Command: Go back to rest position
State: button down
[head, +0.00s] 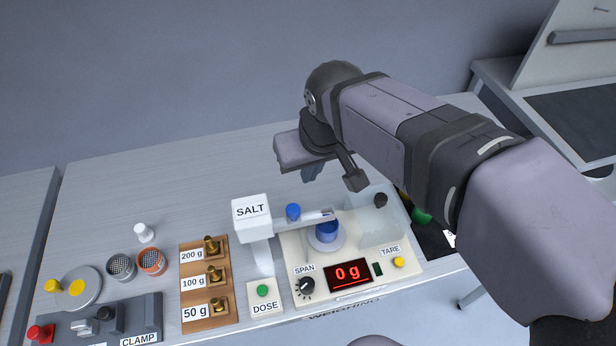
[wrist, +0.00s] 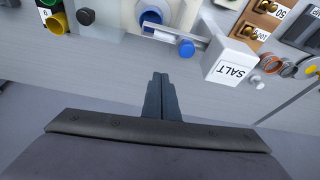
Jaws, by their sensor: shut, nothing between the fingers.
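My gripper (head: 312,172) hangs in the air behind the weighing station in the head view. In the wrist view my gripper (wrist: 160,80) has its fingers pressed together with nothing between them. The white salt hopper (head: 251,222) stands left of the scale, with its chute reaching right over a blue cup (head: 327,231) on the pan. The scale display (head: 349,275) reads 0 g. In the wrist view the salt hopper (wrist: 231,62) and the blue cup (wrist: 152,18) lie beyond the fingertips, apart from them.
A wooden block (head: 207,256) holds brass weights at 200 g, 100 g and 50 g. A clamp (head: 105,322), a plate (head: 79,287) and small cups (head: 151,262) sit at the left. A clear shield (head: 380,222) stands right of the pan. The back left of the table is clear.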

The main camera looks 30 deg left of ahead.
jog(key=shift+r, duration=0.3)
jog(key=w+d+f+m, duration=0.1)
jog(key=d, duration=0.3)
jog(key=w+d+f+m+h, duration=0.1)
jog(key=w+d+f, duration=0.1)
jog(key=d, duration=0.2)
jog(key=w+d+f+m, duration=0.1)
jog(key=d+f, duration=0.1)
jog(key=d, duration=0.2)
jog(key=shift+w, duration=0.35)
jog(key=s+d+f+m, duration=0.2)
jog(key=d+f, duration=0.1)
jog(key=d, duration=0.5)
jog(key=s+d+f+m+g+h, duration=0.1)
jog(key=s+d+f+m, duration=0.1)
jog(key=d, duration=0.6)
jog(key=s+d+f+m+g+h, duration=0.1)
jog(key=s+d+f+m, duration=0.2)
jog(key=d+f, duration=0.3)
jog(key=s+d, duration=0.1)
jog(key=d, duration=0.2)
jog(key=shift+s, duration=0.25)
jog(key=shift+a, duration=0.1)
notch_tip(320, 180, down, 34)
jog(key=b, duration=3.4)
